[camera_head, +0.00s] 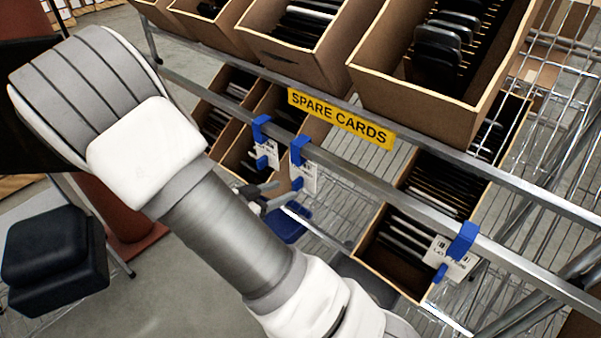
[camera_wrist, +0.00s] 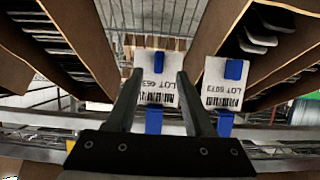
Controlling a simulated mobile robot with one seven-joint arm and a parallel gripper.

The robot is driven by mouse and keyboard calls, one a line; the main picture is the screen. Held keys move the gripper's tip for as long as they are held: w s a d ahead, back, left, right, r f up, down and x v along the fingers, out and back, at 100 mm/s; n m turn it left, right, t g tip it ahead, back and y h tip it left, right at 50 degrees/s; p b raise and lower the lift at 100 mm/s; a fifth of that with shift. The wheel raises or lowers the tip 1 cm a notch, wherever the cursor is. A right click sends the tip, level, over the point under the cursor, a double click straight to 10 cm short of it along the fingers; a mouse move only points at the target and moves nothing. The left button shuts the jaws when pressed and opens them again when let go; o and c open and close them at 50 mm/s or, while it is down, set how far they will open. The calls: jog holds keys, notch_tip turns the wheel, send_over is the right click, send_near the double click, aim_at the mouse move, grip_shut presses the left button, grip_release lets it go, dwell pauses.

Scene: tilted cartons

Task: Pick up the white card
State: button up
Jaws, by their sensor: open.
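Several white cards hang on blue clips along the metal rail of the rack. In the head view two hang close together, the left white card (camera_head: 266,152) and the right white card (camera_head: 304,180); a third white card (camera_head: 452,261) hangs far right. My gripper (camera_head: 275,191) is open just below the close pair. In the wrist view the fingers (camera_wrist: 158,75) frame one white card (camera_wrist: 158,92), with a partly readable LOT label and barcode. Another white card (camera_wrist: 218,92) is right of the fingers. I cannot tell whether the fingers touch the framed card.
A yellow SPARE CARDS sign (camera_head: 341,118) sits on the rail above. Tilted cartons (camera_head: 433,107) of dark items stand above and below the rail. A blue object (camera_head: 288,225) lies beneath my gripper. A dark seat (camera_head: 52,255) stands at left, near open floor.

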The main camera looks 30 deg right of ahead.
aim_at(293, 188)
jog(key=b+x, duration=0.1)
jog(key=x, duration=0.1)
jog(key=b+x, duration=0.1)
jog(key=x, duration=0.1)
jog(key=shift+s+f, duration=0.2)
jog(key=shift+f, duration=0.15)
jog(key=shift+w+d+f, duration=0.1)
jog(key=shift+w+d, duration=0.15)
jog(key=shift+d, duration=0.3)
grip_shut()
dwell(0.6)
